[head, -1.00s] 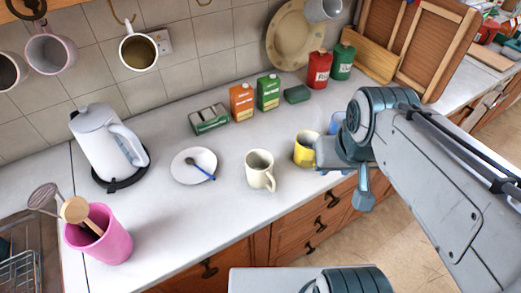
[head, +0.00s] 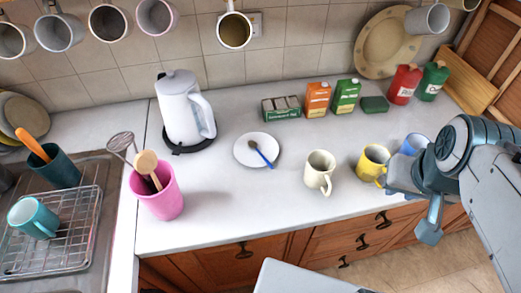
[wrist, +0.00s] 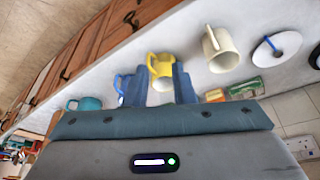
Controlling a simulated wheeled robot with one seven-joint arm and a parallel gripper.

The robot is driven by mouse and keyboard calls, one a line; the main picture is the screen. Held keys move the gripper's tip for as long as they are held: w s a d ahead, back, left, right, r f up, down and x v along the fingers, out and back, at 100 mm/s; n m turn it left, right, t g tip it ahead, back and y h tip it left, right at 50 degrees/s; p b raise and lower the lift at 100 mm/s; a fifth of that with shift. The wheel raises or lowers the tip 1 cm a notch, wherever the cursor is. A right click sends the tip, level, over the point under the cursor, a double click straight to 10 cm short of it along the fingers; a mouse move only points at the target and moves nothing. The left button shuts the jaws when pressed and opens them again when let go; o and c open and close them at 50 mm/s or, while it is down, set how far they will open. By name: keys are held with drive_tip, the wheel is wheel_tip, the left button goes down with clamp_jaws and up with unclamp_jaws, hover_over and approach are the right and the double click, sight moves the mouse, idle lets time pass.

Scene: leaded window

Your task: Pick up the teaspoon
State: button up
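The teaspoon (head: 262,154), with a blue handle and dark bowl, lies across a white saucer (head: 243,152) on the counter, handle pointing toward the lower right. In the wrist view the teaspoon (wrist: 271,43) and saucer (wrist: 264,56) show small at the upper right. My gripper (wrist: 160,82) has its two blue fingers apart, with nothing held between them; the yellow mug shows beyond the gap. In the head view my gripper (head: 414,200) is at the right by the counter's front edge, well to the right of the teaspoon. The arm hides part of it.
A kettle (head: 181,112) and pink utensil pot (head: 157,193) are left of the saucer. Cartons (head: 317,100) stand behind. Counter in front of the saucer is clear.

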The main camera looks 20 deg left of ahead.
drive_tip(key=w+a+r+n+g, duration=0.1)
drive_tip(key=w+a+n, duration=0.2)
drive_tip(key=w+a, duration=0.35)
drive_tip(key=n+g+b, duration=0.2)
drive_tip(key=n+g, duration=0.1)
drive_tip(key=n, duration=0.4)
hover_over(263, 156)
wheel_tip(263, 156, down, 9)
wheel_tip(263, 156, down, 8)
drive_tip(key=shift+w+r+p, duration=0.1)
drive_tip(key=shift+p, duration=0.65)
drive_tip(key=shift+f+p, duration=1.05)
drive_tip(key=shift+f, duration=1.75)
clamp_jaws()
